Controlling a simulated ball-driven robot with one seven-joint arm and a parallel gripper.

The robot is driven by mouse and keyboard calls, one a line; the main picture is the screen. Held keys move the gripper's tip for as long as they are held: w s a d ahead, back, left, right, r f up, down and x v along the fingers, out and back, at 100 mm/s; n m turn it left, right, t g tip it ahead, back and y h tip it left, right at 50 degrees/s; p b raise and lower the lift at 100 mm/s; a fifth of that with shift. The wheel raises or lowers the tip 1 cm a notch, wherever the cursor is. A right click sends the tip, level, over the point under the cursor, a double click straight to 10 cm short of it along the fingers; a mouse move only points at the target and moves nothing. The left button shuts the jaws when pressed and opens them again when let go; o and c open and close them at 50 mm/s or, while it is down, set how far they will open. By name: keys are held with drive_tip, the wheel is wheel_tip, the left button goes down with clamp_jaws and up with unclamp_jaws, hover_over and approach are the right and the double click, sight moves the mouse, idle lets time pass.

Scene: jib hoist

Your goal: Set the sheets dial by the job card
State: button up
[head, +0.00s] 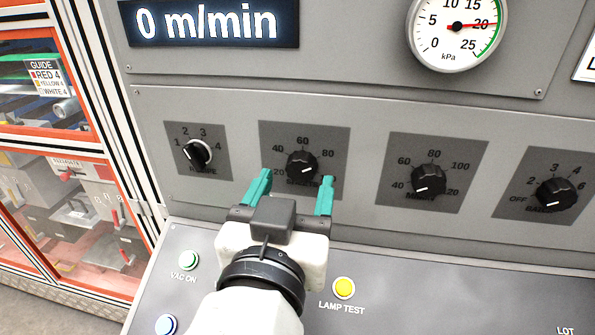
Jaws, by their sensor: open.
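The second dial from the left (302,163) is a black knob on a dark plate marked 20, 40, 60 and 80. Its white pointer mark points to the lower left, near 20. The label under it is mostly hidden by my gripper, so I cannot read whether it says sheets. My gripper (297,180) is open, with teal fingers below and to either side of this knob. It appears empty; whether it touches the panel I cannot tell. No job card is readable; only a sliver of a white card (590,62) shows at the right edge.
Other dials are a 1–4 dial (197,154), a 40–120 dial (429,179) and one marked OFF to 6 (557,193). A gauge (457,35) and a "0 m/min" display (208,24) sit above. A guide card (46,77) hangs on the left cabinet. A yellow lamp-test button (344,288) is below.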

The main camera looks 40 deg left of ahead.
sight(301, 168)
drive_tip(key=shift+x, duration=1.3)
drive_tip(key=shift+c, duration=0.2)
drive_tip(key=c, duration=1)
